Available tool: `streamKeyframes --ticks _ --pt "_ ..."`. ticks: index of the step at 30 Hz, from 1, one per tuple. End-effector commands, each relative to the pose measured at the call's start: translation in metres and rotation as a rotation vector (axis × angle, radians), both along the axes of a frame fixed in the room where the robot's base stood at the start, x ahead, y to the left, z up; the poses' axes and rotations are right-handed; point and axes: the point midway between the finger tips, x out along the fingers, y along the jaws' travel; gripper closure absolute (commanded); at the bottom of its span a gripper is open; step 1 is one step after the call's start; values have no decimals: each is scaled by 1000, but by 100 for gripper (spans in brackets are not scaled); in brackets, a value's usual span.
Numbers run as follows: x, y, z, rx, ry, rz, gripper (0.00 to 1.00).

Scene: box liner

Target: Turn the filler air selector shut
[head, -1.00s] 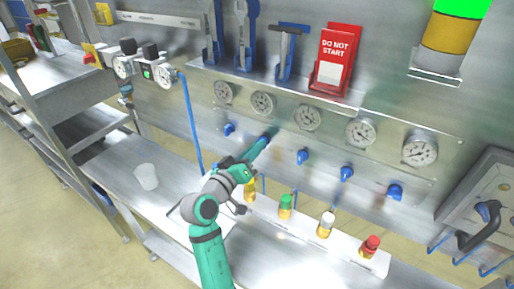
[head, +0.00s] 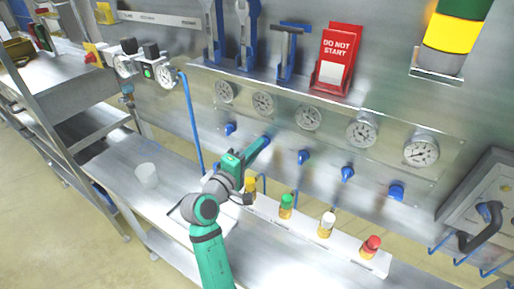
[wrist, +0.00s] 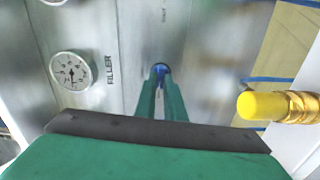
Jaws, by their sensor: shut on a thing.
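The filler air selector is a small blue knob on the metal panel; a bit of its blue (wrist: 160,70) shows between my fingertips in the wrist view. The "FILLER" label (wrist: 109,69) and a round gauge (wrist: 72,71) are to its left there. My gripper (head: 264,142) points at the panel, its two green fingers shut on the knob; they also show in the wrist view (wrist: 160,82). The fingers cover most of the knob, so I cannot tell its handle angle. In the head view the knob is hidden behind the fingers.
Other blue knobs sit at left (head: 230,129) and right (head: 303,157) of my gripper. Yellow, green, white and red-capped fittings stand on a white rail (head: 270,215) below. The stack light (head: 450,38) glows yellow.

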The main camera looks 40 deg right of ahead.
Motion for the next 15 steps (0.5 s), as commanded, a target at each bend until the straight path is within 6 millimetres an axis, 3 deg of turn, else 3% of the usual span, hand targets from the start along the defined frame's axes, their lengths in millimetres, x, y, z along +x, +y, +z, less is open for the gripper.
streamKeyframes --ticks 15 --pt "0 0 -1 -40 97 2 100"
